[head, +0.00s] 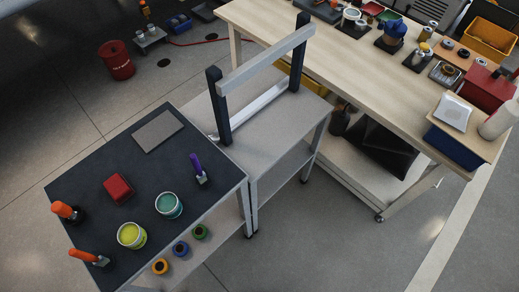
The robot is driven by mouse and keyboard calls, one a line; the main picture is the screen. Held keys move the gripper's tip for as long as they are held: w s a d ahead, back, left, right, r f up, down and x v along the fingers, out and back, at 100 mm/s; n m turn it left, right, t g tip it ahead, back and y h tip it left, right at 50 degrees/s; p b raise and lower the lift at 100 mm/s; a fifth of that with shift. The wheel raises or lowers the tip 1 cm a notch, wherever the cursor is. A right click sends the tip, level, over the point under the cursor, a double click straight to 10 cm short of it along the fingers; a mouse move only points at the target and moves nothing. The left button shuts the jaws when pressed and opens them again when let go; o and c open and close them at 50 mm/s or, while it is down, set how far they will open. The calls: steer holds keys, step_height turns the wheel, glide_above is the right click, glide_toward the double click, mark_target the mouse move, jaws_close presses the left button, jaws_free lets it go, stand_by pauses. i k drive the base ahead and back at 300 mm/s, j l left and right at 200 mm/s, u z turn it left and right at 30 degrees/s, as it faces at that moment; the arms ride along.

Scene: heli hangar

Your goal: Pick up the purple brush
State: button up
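The purple brush (197,166) is near the right edge of the dark top of the low cart (100,170). Its purple handle points up and its pale, greyish head is at the lower end. I cannot tell whether it stands upright or leans. Nothing covers it. It is apart from the teal paint can (168,206) to its lower left and from the grey flat plate (158,131) to its upper left. My gripper does not show in the head view.
A red box (118,187), a yellow-green can (132,236) and two orange-handled tools (68,212) share the top. A dark-posted frame with a pale bar (265,60) rises behind the brush. A cluttered workbench (300,42) stands behind. Open floor (320,245) lies at front right.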

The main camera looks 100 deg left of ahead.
mark_target(201, 176)
steer(key=j+z, duration=0.1)
steer(key=z, duration=0.8)
steer(key=k+j+z, duration=0.1)
steer(key=z, duration=0.8)
steer(key=k+j+z, duration=0.1)
steer(key=z, duration=0.8)
steer(key=k+z, duration=0.1)
steer(key=z, duration=0.8)
steer(key=k+l+z, duration=0.1)
steer(key=z, duration=0.35)
steer(key=l+z, duration=0.15)
steer(key=z, duration=0.35)
steer(key=k+l+z, duration=0.1)
steer(key=z, duration=0.35)
steer(key=l+z, duration=0.25)
steer(key=z, duration=0.2)
